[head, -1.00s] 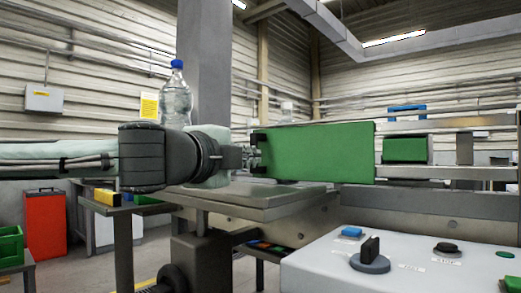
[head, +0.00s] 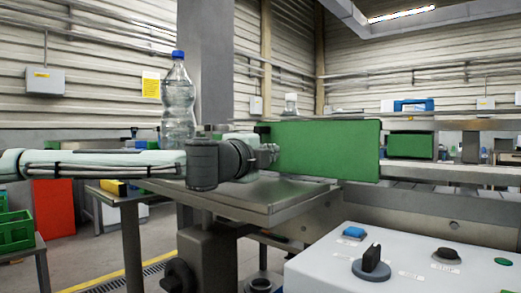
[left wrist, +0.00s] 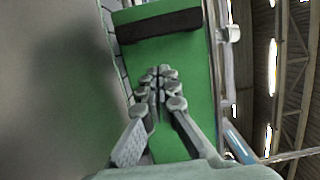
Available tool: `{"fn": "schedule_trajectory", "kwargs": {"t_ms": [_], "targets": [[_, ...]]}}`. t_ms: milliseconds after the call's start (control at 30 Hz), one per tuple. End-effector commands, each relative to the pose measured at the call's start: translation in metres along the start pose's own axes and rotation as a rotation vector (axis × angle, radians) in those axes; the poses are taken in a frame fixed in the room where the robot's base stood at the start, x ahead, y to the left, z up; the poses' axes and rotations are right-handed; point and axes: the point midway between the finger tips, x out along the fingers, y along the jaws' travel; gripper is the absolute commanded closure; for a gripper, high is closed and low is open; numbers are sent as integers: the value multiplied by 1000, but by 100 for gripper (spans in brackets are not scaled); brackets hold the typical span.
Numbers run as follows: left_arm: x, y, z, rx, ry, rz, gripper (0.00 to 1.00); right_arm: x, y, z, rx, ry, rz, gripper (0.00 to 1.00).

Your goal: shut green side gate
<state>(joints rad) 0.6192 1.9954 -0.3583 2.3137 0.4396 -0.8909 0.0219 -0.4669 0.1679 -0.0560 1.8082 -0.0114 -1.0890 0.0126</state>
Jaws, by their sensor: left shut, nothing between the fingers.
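The green side gate (head: 328,150) is a flat green panel standing upright in the middle of the head view, at the near side of the machine. My left gripper (head: 272,154) is at the left end of the panel, its fingers close to the green face. In the left wrist view the green gate (left wrist: 185,65) fills the middle, with a dark bar (left wrist: 160,25) across it. My left gripper (left wrist: 160,82) is shut there with nothing between its fingers, in front of the green surface. Whether the fingertips touch it I cannot tell. My right gripper does not show.
A metal plate (head: 262,192) lies below the gate. A water bottle (head: 178,105) with a blue cap stands behind my left arm. A control box (head: 400,262) with a dark knob is at the lower right. Green crates (head: 15,235) are at the far left.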

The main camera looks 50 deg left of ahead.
Motion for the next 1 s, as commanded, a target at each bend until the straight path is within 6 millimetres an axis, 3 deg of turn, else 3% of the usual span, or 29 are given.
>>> {"fn": "schedule_trajectory", "kwargs": {"t_ms": [300, 733, 1000], "targets": [[6, 0, 26, 0, -2, -1, 100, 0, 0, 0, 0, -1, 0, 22], [8, 1, 33, -1, -2, -1, 100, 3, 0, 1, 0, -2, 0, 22], [22, 1, 94, -3, -9, -2, 100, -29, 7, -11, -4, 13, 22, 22]]}}
